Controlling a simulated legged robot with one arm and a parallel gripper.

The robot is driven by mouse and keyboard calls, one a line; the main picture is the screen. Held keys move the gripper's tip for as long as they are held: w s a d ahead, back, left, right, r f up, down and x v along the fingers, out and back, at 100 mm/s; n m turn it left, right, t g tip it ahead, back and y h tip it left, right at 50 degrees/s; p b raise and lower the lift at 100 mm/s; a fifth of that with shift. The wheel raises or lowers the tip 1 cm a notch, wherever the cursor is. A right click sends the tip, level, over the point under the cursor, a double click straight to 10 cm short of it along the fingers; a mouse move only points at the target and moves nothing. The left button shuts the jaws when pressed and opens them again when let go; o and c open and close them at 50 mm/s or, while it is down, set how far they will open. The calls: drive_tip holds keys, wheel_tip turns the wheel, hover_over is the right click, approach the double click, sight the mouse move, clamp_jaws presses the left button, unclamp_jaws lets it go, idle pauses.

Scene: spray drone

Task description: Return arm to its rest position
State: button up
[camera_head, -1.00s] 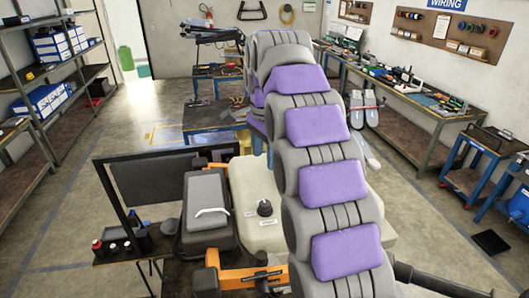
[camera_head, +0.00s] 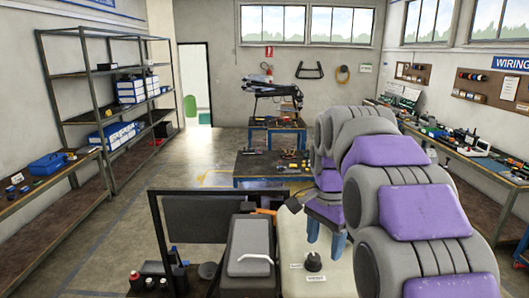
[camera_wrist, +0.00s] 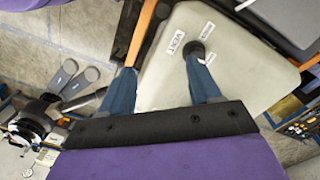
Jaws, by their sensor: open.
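My arm, padded in purple and grey, rises at the right of the head view and bends over toward the middle. My gripper (camera_head: 325,238) hangs down at its end, its two blue fingers apart and pointing down. In the wrist view my gripper (camera_wrist: 160,64) is open and nothing is between its fingers. Below it is a cream tank (camera_wrist: 178,85) with a black cap (camera_wrist: 196,50) and white labels; the tank also shows in the head view (camera_head: 298,232). The height between fingers and tank is hard to tell.
A grey case (camera_head: 249,245) with a white handle sits left of the tank. A dark panel (camera_head: 205,218) stands left of it. Metal shelves (camera_head: 112,100) line the left wall, a workbench (camera_head: 480,170) the right. A blue-legged table (camera_head: 268,165) stands beyond, with open floor around it.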

drive_tip(key=s+f+n+g+b, duration=0.1)
drive_tip(key=s+f+n+b, duration=0.9)
drive_tip(key=s+f+b, duration=1)
drive_tip(key=s+f, duration=1.3)
drive_tip(key=f, duration=0.2)
drive_tip(key=shift+f+n, duration=0.2)
drive_tip(key=shift+n, duration=0.2)
drive_tip(key=shift+w, duration=0.1)
